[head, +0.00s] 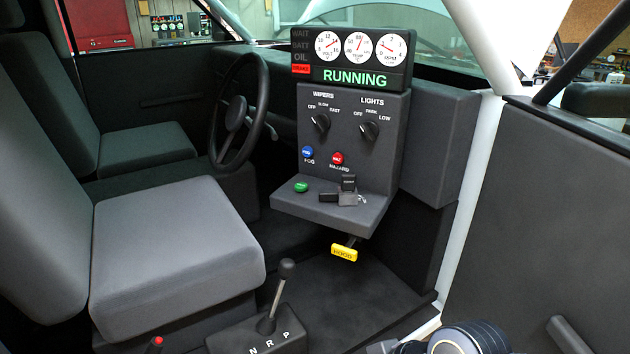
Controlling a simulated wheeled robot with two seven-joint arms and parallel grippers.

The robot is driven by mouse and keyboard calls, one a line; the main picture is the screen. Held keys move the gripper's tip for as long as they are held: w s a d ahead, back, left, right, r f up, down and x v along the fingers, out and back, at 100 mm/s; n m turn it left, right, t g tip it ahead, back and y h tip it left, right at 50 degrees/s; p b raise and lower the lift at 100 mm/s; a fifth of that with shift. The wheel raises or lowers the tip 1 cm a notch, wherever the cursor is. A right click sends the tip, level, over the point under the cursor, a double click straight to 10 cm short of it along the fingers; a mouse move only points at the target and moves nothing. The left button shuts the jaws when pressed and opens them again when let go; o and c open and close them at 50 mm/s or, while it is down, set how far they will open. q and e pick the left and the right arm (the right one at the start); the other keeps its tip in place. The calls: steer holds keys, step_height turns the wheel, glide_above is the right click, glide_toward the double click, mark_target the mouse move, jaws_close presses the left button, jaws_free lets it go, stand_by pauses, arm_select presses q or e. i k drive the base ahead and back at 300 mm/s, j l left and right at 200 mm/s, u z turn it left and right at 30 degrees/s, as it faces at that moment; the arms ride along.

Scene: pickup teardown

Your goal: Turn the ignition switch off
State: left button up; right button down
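The dashboard panel (385,155) stands in the middle of the head view. On its lower ledge is a small dark and metallic piece that looks like the ignition switch with a key (348,198); its exact turn position is too small to read. A green button (301,187) lies to its left. The display (352,78) above reads RUNNING in green, and a red lamp (301,69) is lit at its left. Neither gripper is in view; only a rounded part of what looks like my arm shows at the bottom right edge, well below the ledge.
The steering wheel (238,115) is left of the panel. A yellow HOOD handle (344,252) hangs under the ledge. A gear lever (283,285) rises from the floor, beside a grey seat (175,255). The open door (560,215) is at right. Floor space before the panel is clear.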

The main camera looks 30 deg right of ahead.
mark_target(344, 199)
steer(key=z, duration=1)
